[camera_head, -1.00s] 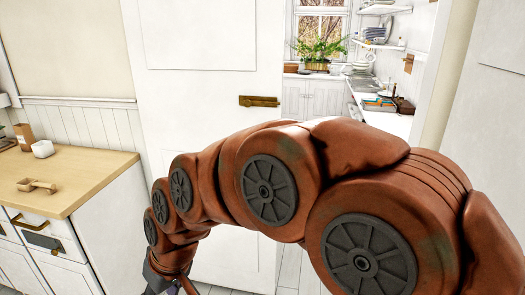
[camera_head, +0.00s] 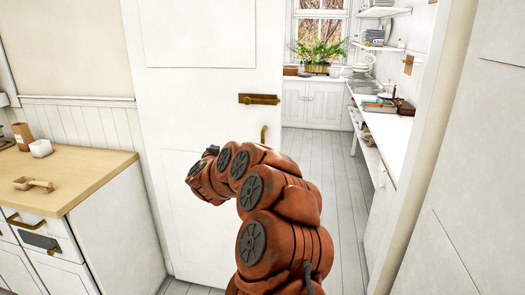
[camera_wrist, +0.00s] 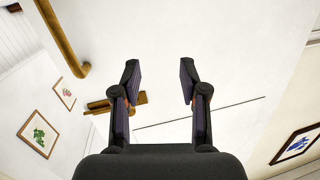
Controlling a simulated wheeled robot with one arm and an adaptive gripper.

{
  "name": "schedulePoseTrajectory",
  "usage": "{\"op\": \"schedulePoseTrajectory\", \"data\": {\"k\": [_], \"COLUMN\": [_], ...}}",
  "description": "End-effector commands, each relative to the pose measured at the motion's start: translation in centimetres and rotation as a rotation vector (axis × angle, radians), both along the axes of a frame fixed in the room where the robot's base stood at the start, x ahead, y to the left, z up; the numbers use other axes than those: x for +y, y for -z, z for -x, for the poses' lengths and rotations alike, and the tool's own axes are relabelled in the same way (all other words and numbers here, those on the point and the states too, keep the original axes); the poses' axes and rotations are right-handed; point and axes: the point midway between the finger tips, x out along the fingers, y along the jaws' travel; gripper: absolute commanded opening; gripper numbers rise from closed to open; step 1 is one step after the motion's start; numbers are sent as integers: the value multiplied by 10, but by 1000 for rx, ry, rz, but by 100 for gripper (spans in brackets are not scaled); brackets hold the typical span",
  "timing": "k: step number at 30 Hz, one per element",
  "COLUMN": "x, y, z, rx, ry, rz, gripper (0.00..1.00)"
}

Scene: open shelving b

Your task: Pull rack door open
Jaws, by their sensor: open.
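A white panelled door (camera_head: 205,100) stands upright in the middle of the head view, with a kitchen showing past its right edge. It carries a brass latch (camera_head: 259,99) and, below it near the edge, a brass handle (camera_head: 263,134) partly hidden by my arm. In the wrist view, my gripper (camera_wrist: 160,75) is open and empty, facing the white door surface (camera_wrist: 225,50). A brass bar (camera_wrist: 62,40), probably the handle, is up and left of the fingers, apart from them. The brass latch (camera_wrist: 115,103) shows partly behind the left finger. In the head view my arm mostly hides the gripper.
A wooden-topped counter (camera_head: 80,170) with a white cup (camera_head: 41,148) and a wooden item (camera_head: 33,184) stands left of the door. A white wall (camera_head: 460,180) stands close at right. Bare floor (camera_head: 325,170) runs into the kitchen, with a shelf-table (camera_head: 385,135) along its right.

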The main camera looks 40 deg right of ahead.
Motion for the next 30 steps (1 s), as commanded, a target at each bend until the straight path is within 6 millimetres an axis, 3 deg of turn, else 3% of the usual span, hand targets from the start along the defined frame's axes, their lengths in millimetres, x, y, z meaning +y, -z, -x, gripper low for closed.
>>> {"op": "schedulePoseTrajectory", "data": {"k": [1, 3, 6, 9, 15, 30], "x": [-26, -56, -87, -104, -114, -155], "y": [11, 21, 27, 31, 33, 33], "z": [10, 26, 47, 61, 66, 48], "rx": [4, 11, 19, 28, 34, 34], "ry": [79, 183, 294, 359, 389, 385], "rz": [27, 67, 110, 139, 150, 148], "gripper": [43, 43, 43, 43, 43, 43]}}
